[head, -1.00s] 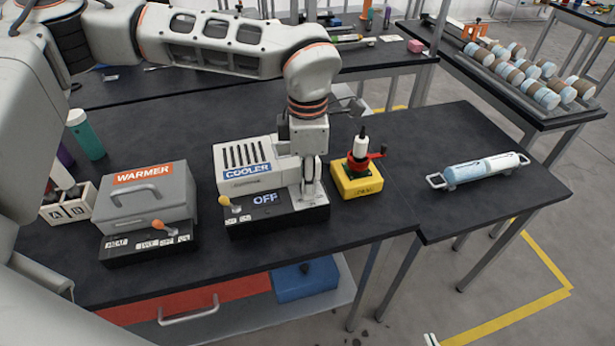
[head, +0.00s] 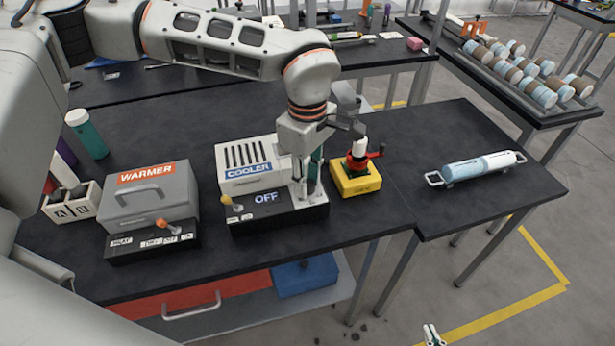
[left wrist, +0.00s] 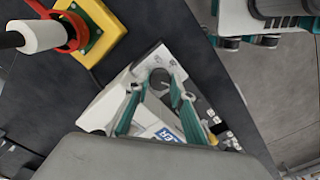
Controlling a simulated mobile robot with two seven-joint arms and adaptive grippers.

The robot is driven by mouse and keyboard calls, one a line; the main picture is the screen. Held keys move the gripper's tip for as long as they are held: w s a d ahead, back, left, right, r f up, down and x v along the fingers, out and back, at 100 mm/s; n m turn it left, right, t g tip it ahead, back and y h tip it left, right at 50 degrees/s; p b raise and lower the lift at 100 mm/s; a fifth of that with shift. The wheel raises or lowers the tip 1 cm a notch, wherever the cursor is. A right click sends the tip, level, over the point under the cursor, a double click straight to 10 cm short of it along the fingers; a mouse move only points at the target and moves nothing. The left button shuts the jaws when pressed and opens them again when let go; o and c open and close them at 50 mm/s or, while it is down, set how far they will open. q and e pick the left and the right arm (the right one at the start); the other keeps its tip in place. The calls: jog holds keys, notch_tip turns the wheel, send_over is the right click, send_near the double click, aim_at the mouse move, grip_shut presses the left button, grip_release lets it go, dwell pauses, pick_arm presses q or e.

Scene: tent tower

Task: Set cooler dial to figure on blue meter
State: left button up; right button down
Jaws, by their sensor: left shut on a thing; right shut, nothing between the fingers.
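The white cooler (head: 246,180) stands on the black table, with a blue label and a display (head: 266,197) reading OFF. My left gripper (head: 305,192) points down at the right end of the cooler's front panel. In the left wrist view its teal fingers (left wrist: 158,84) close around the round dial (left wrist: 158,76), which they largely hide in the head view. No figure on the dial is readable. A blue box (head: 305,278) lies on the shelf below; no reading shows on it, and I cannot tell whether it is the meter. My right gripper (head: 433,335) barely shows at the bottom edge, shut and empty.
Left of the cooler is the grey warmer (head: 150,194) with an orange-knobbed lever. A yellow box (head: 354,182) with a red crank stands close to the cooler's right. A blue-white cylinder (head: 482,168) with handles lies further right. The table between them is mostly clear.

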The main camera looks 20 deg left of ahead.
dwell(0.5)
pick_arm(q)
jog(key=o, duration=1.1)
jog(key=shift+o, duration=0.2)
notch_tip(320, 180, up, 12)
